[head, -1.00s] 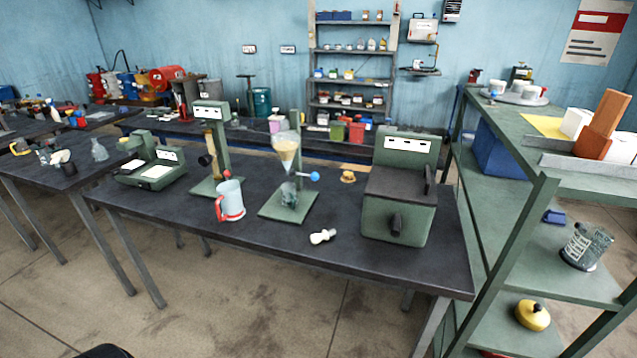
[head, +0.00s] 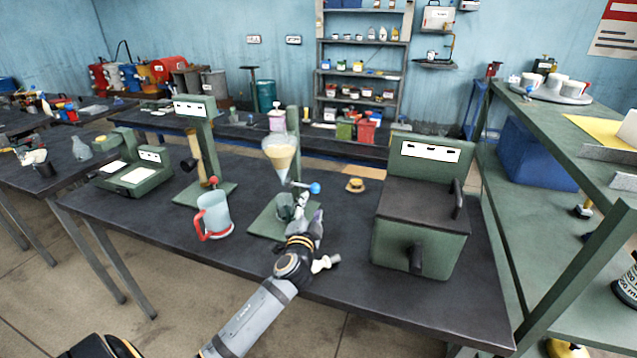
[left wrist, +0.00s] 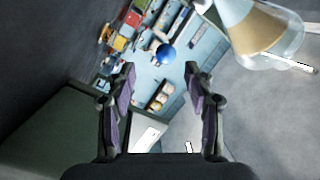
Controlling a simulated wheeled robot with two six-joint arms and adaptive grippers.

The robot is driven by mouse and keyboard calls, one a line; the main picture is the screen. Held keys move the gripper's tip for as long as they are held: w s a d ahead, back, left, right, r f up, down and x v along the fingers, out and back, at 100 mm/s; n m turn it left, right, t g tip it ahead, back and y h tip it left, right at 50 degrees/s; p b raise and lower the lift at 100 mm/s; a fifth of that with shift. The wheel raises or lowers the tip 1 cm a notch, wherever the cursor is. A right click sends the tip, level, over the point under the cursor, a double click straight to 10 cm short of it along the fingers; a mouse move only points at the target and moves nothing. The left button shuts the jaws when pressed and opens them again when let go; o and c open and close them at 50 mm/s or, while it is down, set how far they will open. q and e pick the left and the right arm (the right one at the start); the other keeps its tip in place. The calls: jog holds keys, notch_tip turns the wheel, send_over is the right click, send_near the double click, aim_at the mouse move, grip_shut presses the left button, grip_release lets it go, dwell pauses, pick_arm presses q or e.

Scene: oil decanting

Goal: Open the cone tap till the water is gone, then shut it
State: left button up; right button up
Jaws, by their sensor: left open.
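The glass cone (head: 281,155) hangs on a green stand (head: 294,140) and holds cloudy tan liquid. It also shows at the top right of the left wrist view (left wrist: 262,28). Its tap has a blue ball knob (head: 314,188) sticking out to the right; the knob shows in the left wrist view (left wrist: 165,54), beyond and between the fingertips. A small glass beaker (head: 285,206) stands below the cone, partly hidden by my left gripper. My left gripper (head: 308,208) is open and empty, just below the knob and apart from it. My right gripper is not in view.
A mug with a red handle (head: 212,214) stands left of the cone stand. A green machine (head: 420,205) stands to the right. A white object (head: 325,263) lies near the front, beside my left arm. A green shelf (head: 560,215) borders the right side.

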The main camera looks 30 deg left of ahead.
aim_at(314, 192)
pick_arm(q)
jog(key=shift+w+a+r+p, duration=0.35)
jog(key=shift+w+r, duration=0.1)
jog(key=shift+w, duration=0.15)
jog(key=shift+w+a+r+p, duration=0.2)
jog(key=shift+w+r+p, duration=0.1)
jog(key=shift+w+r, duration=0.2)
jog(key=shift+w+a+f, duration=0.2)
jog(key=shift+w+a, duration=0.05)
jog(key=shift+w, duration=0.35)
jog(key=shift+w+a+f, duration=0.15)
jog(key=shift+w+a, duration=0.1)
jog(key=shift+w, duration=0.3)
jog(key=x, duration=0.3)
jog(key=shift+w+p, duration=0.2)
jog(key=shift+p, duration=0.1)
jog(key=shift+w, duration=0.1)
jog(key=shift+w+a+f, duration=0.1)
jog(key=shift+a+f, duration=0.05)
jog(key=shift+c, duration=1.3)
jog(key=c, duration=0.5)
grip_shut()
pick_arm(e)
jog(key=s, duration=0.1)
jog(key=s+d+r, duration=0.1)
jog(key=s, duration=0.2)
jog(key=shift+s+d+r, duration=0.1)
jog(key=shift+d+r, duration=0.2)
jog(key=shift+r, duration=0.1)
